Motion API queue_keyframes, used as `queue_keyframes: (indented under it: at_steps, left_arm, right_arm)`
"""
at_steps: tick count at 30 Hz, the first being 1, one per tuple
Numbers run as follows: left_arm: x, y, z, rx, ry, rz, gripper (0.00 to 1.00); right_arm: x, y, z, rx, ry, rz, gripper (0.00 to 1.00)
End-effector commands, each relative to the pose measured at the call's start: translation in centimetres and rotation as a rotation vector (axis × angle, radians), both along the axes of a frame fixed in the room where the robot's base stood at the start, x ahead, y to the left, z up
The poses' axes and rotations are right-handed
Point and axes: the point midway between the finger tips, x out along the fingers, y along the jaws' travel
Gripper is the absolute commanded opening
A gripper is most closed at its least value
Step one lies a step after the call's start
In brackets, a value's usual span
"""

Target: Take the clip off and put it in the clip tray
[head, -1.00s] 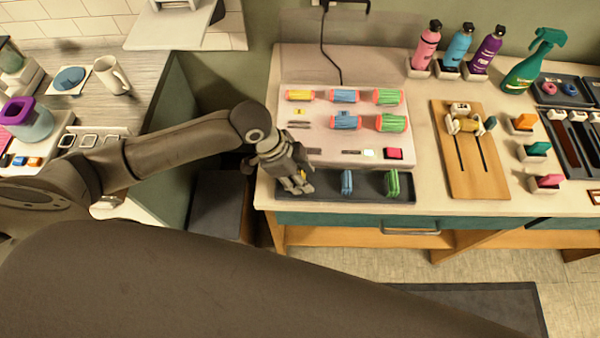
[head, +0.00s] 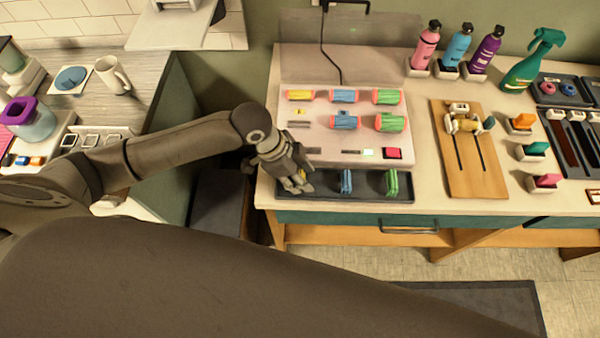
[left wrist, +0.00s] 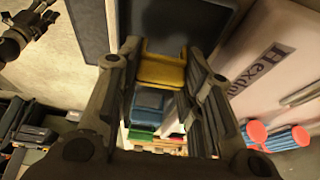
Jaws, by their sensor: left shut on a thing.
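My left gripper (head: 300,185) is at the left end of the dark clip tray (head: 370,193). It is shut on a yellow clip (left wrist: 162,68), which shows between its fingers in the left wrist view. In the head view the fingers hide most of that clip. I cannot tell whether it touches the tray floor. A blue clip (head: 346,181) and a green clip (head: 391,183) stand upright in the tray, right of the gripper. A dark jointed end (left wrist: 20,32) at the wrist view's upper left looks like my right gripper; its fingers are unclear.
A wooden board (head: 470,175) with a roller, several bottles and colored blocks stand to the right. The counter's front edge lies just before the tray.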

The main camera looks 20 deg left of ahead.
Motion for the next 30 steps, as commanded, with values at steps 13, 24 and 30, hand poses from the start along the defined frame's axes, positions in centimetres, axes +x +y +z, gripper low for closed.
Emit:
queue_keyframes:
  at_steps: [13,24,30]
  left_arm:
    - [-0.01,-0.03,-0.01,0.0,0.001,0.0,0.18]
    - [-0.03,-0.06,-0.3,0.0,0.001,0.0,0.18]
    - [-0.02,-0.05,-0.31,0.0,0.001,0.0,0.18]
  right_arm:
    - [0.02,0.06,0.18,0.001,-0.001,0.0,0.4]
    - [0.05,0.37,0.61,0.004,-0.001,-0.001,0.4]
    - [0.05,0.4,0.59,0.005,-0.001,0.0,0.4]
